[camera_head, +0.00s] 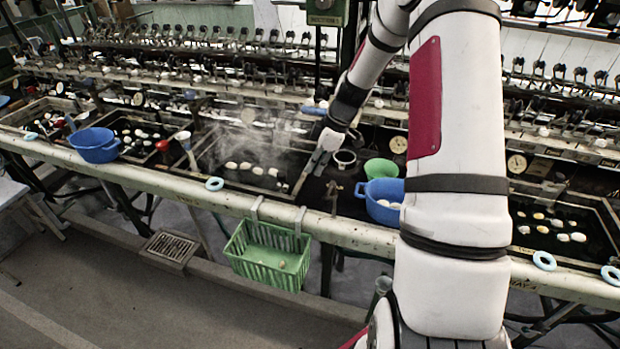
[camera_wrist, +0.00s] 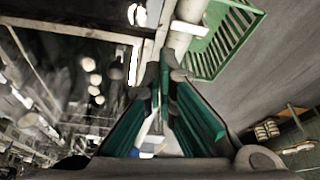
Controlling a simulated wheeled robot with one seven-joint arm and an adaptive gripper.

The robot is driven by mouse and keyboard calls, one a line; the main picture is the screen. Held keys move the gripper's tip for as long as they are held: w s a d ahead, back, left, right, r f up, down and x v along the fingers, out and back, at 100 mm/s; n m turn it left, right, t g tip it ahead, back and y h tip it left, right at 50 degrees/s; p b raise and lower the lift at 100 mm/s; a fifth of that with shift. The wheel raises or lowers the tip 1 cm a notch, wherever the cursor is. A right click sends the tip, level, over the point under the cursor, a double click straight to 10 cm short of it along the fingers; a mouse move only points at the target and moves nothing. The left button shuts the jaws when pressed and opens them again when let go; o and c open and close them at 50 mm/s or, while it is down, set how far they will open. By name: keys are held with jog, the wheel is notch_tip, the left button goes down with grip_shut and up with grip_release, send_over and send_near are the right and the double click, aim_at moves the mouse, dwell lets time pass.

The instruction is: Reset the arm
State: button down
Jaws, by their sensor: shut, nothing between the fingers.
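My arm reaches from the right over the reeling bench in the head view. My gripper (camera_head: 311,170) is at the right edge of the steaming basin (camera_head: 210,163), above the bench. In the wrist view the two green-padded fingers of my gripper (camera_wrist: 165,75) converge with nothing held between them. White cocoons (camera_head: 245,167) float in the dark water of that basin. They also show as pale blobs in the wrist view (camera_wrist: 95,80). Whether the fingertips touch the basin's edge cannot be told.
A green basket (camera_head: 268,262) hangs from the front rail (camera_head: 330,225). A blue bowl (camera_head: 378,200) and a green cup (camera_head: 381,169) stand right of my gripper. Another blue bowl (camera_head: 94,146) sits at left. Reeling machinery lines the back. The floor in front is mostly clear.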

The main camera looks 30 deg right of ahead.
jog(key=s+a+r+m+h, duration=0.1)
jog(key=s+a+r, duration=0.25)
jog(key=r, duration=0.25)
jog(key=s+a+r+m+h, duration=0.1)
jog(key=s+a+r, duration=0.1)
jog(key=a+r, duration=0.35)
jog(key=s+a+r+m, duration=0.2)
jog(key=s+a+r, duration=0.1)
jog(key=r, duration=0.4)
jog(key=s+a+r+m+t, duration=0.1)
jog(key=s+a+r+m, duration=0.2)
jog(key=s, duration=0.5)
jog(key=s+a+r+m+t+h, duration=0.1)
jog(key=s+a+r+m+t, duration=0.1)
jog(key=s, duration=0.7)
jog(key=a+r+m, duration=0.1)
jog(key=a+r, duration=0.1)
jog(key=a, duration=0.1)
jog(key=shift+s+a+r, duration=0.2)
jog(key=shift+s+r, duration=0.05)
jog(key=shift+r, duration=0.05)
